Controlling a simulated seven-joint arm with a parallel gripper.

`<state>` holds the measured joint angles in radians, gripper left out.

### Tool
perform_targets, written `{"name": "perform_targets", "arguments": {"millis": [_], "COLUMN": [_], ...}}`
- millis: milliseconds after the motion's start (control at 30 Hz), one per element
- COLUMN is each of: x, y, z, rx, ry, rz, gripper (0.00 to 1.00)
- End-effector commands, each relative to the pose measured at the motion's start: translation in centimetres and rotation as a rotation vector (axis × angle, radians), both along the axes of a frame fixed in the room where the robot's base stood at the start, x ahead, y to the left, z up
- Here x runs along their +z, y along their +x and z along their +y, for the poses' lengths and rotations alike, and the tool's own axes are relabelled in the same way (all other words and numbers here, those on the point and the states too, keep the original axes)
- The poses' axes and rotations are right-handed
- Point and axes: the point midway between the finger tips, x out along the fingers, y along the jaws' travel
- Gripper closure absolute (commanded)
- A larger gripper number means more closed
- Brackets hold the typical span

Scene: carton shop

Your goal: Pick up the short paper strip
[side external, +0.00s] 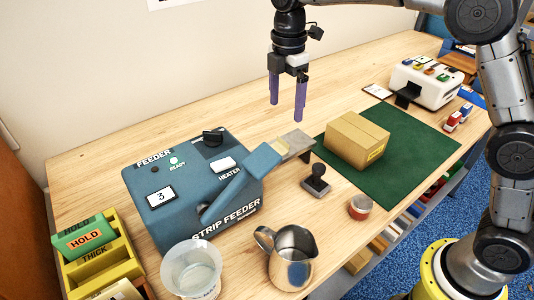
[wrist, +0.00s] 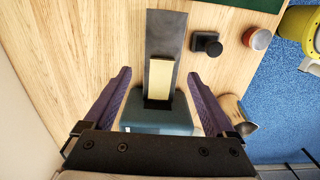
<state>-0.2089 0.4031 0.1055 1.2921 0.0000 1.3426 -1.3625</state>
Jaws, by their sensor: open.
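The short paper strip (wrist: 159,79) is pale tan and sticks out of the feeder's slot onto a grey metal chute (wrist: 165,35) in the wrist view. In the side view the strip (side external: 264,154) lies at the feeder's outlet beside the metal plate (side external: 297,143). The blue strip feeder (side external: 175,200) has a small screen showing 3 and a READY light. My gripper (side external: 287,110) is open and empty, its purple fingers pointing down above and behind the outlet. In the wrist view its fingers (wrist: 160,90) appear on either side of the strip, well apart from it.
A cardboard carton (side external: 357,140) sits on the green mat (side external: 405,140). A black stamp (side external: 316,182), a red-sided round tin (side external: 360,207), a metal pitcher (side external: 291,258) and a clear tub (side external: 192,268) stand near the front. A yellow tray (side external: 120,268) is at left. The table behind the feeder is clear.

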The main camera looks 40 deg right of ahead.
Motion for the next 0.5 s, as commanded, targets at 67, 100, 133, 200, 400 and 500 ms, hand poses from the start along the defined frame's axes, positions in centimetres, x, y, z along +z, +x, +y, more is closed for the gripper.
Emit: {"name": "perform_targets", "arguments": {"millis": [67, 100, 133, 200, 400, 500], "x": [-1.5, -2.1, -2.5, -3.2, -4.4, -5.7], "y": [-0.1, -0.1, -0.1, -0.1, -0.2, -0.5], "z": [0.0, 0.0, 0.0, 0.0, 0.2, 0.5], "rx": [0.000, 0.000, 0.000, -0.001, 0.000, 0.000], "ry": [-0.001, 0.000, 0.000, 0.000, 0.000, -0.001], "rz": [0.003, 0.002, 0.002, 0.000, 0.001, 0.003], "gripper": [0.10, 0.10, 0.10, 0.10, 0.10, 0.10]}}
